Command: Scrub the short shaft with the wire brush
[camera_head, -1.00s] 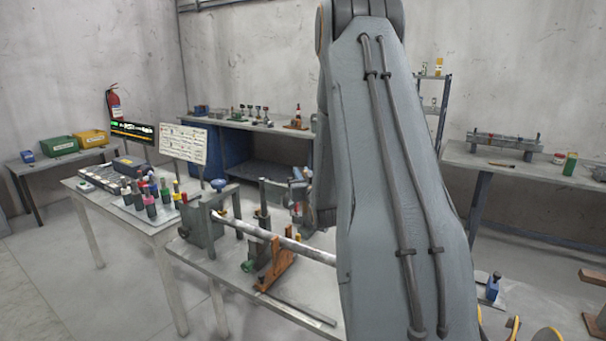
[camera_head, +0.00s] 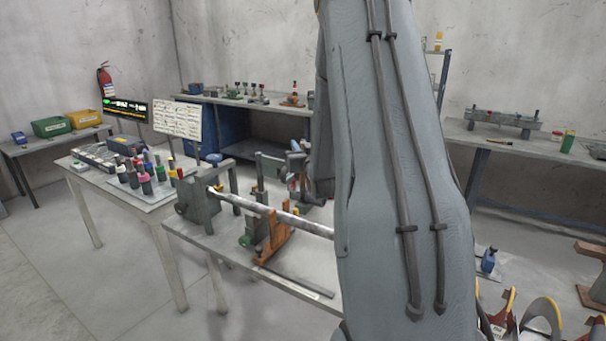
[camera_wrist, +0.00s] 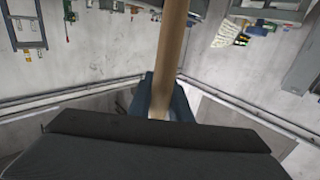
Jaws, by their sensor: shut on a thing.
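My gripper (camera_wrist: 160,98) is shut on a tan wooden handle (camera_wrist: 170,50) in the wrist view. The handle runs up out of the picture, and no bristles show, so I cannot confirm that it is the wire brush. A long grey shaft (camera_head: 262,209) lies across the near bench in the head view. It passes through a grey upright fixture (camera_head: 200,197) and over an orange support (camera_head: 272,243); its right end is hidden behind my arm. I cannot tell whether it is the short shaft. My gripper is hidden in the head view.
A side table (camera_head: 88,178) with coloured bottles (camera_head: 145,184) stands left of the near bench (camera_head: 235,252). A rack (camera_head: 503,119) stands on the right bench (camera_head: 540,150). Red and yellow curved items (camera_head: 540,315) are at lower right. Floor at lower left is clear.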

